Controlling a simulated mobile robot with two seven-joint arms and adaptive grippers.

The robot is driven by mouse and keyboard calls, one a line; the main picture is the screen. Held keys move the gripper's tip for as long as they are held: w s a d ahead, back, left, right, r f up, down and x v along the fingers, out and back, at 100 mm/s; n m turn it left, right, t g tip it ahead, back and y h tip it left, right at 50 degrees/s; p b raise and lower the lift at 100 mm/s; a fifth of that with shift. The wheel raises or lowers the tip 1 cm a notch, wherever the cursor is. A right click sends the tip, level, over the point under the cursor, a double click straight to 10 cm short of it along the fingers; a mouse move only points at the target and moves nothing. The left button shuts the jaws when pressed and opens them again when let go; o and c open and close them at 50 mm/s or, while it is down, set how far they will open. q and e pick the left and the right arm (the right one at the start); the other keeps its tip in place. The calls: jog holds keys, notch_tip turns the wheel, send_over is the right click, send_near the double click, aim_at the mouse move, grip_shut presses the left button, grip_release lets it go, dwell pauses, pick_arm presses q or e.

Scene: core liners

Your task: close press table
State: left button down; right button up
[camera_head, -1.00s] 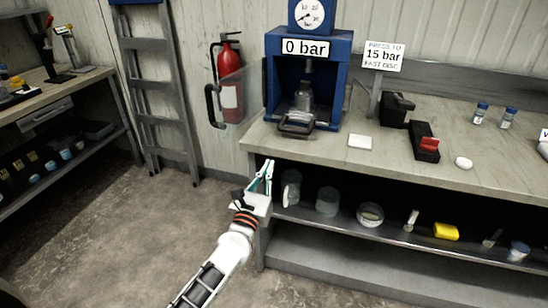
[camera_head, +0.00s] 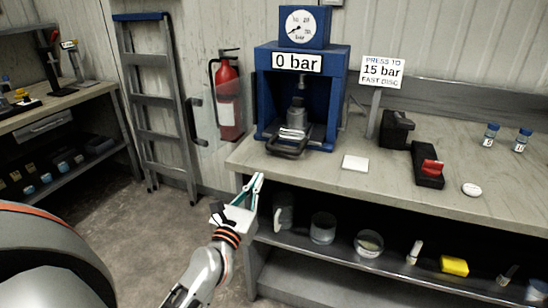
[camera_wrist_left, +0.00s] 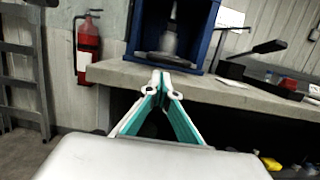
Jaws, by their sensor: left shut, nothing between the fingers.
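The blue press (camera_head: 340,95) stands on the workbench under a round gauge and a "0 bar" sign. A grey metal die (camera_head: 294,122) sits inside its open front, with a dark handled piece (camera_head: 286,149) at its base. To its left, a clear panel with a black handle (camera_head: 194,122) appears in front of the wall; it looks like a guard swung open. My left gripper (camera_head: 258,178) is shut and empty, just in front of the bench's left front corner, below the press. In the left wrist view its fingertips (camera_wrist_left: 162,86) meet before the bench edge. My right gripper is out of view.
The bench top (camera_head: 310,170) holds a white card (camera_head: 355,163), dark boxes (camera_head: 428,165) and small vials. The shelf below holds jars and a yellow block (camera_head: 454,265). A fire extinguisher (camera_head: 229,95) and ladder (camera_head: 155,100) stand left; the floor there is clear.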

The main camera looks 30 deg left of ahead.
aim_at(274, 161)
pick_arm(q)
jog(key=p+x, duration=0.1)
jog(key=x, duration=0.8)
jog(key=shift+w, duration=0.1)
jog(key=shift+w+r, duration=0.1)
jog(key=shift+w, duration=0.45)
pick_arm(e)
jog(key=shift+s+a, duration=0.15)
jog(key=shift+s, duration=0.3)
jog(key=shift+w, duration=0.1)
pick_arm(q)
jog(key=shift+a, duration=0.1)
jog(key=shift+f+b+x, duration=0.15)
jog(key=shift+b+x, duration=0.05)
jog(key=shift+x, duration=0.5)
jog(key=shift+f+b+x, duration=0.1)
jog(key=shift+b+x, duration=0.1)
jog(key=shift+x, duration=0.45)
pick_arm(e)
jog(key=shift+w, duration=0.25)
